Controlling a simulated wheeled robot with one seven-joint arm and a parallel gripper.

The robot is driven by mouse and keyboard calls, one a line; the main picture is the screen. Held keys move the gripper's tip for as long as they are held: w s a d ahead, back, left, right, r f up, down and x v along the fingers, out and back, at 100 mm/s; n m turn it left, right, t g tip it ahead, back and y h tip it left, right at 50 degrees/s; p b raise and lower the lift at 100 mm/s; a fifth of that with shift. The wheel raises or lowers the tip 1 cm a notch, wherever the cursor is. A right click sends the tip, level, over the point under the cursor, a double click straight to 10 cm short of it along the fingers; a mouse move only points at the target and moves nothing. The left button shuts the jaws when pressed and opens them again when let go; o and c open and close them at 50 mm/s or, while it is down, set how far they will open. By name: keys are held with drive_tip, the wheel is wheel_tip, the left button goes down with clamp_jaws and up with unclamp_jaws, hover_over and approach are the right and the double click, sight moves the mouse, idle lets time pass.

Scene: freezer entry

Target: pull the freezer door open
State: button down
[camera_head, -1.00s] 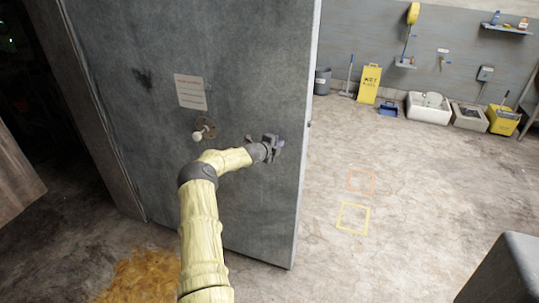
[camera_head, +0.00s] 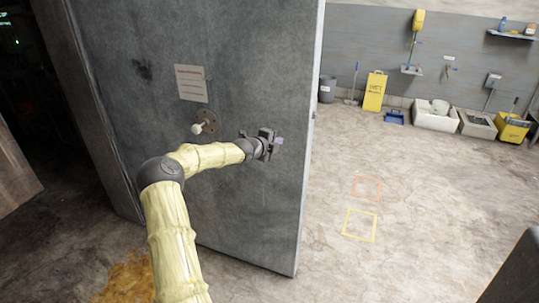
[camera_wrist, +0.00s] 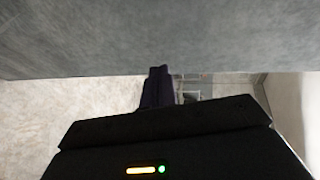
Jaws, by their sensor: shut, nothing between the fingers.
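The large grey freezer door (camera_head: 245,75) fills the middle of the head view, standing ajar with its free edge at the right. It carries a white notice and a pale round knob handle (camera_head: 199,128) on a round plate. My gripper (camera_head: 274,143) is shut and empty, to the right of the knob and near the door's free edge. In the wrist view, my shut fingers (camera_wrist: 157,88) point along the door face (camera_wrist: 150,35) toward the room. I cannot tell whether they touch the door.
Open concrete floor lies to the right, with orange and yellow floor outlines (camera_head: 360,225). A yellow sign (camera_head: 374,92), sinks (camera_head: 436,115) and a yellow bucket (camera_head: 512,128) line the back wall. A grey block (camera_head: 515,275) stands at the lower right. The left side is dark.

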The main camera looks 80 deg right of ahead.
drive_tip(key=a+r+b, duration=0.2)
drive_tip(key=a+b, duration=0.1)
drive_tip(key=a, duration=0.4)
drive_tip(key=shift+w+a+r, duration=0.2)
drive_tip(key=shift+w, duration=0.25)
drive_tip(key=w+a+f+m+t+y+p, duration=0.25)
drive_tip(key=w+a+m, duration=0.65)
drive_tip(key=w+a, duration=0.45)
drive_tip(key=w+a+f+m+t+y+p, duration=0.1)
drive_tip(key=w+a+f+m+t+y, duration=0.25)
drive_tip(key=w+a+m, duration=1)
drive_tip(key=a+r+m+t+y+p, duration=0.1)
drive_tip(key=a+r+m+t+y, duration=0.2)
drive_tip(key=a, duration=1.9)
drive_tip(key=s+a+m+y, duration=0.2)
drive_tip(key=s+a+m, duration=0.1)
drive_tip(key=a, duration=0.6)
drive_tip(key=s+a+m+y+p, duration=0.1)
drive_tip(key=s+a+m+y, duration=0.1)
drive_tip(key=a, duration=0.8)
drive_tip(key=shift+s+a+r+m+g, duration=0.15)
drive_tip(key=shift+s+r+m+g, duration=0.25)
drive_tip(key=shift+s, duration=0.2)
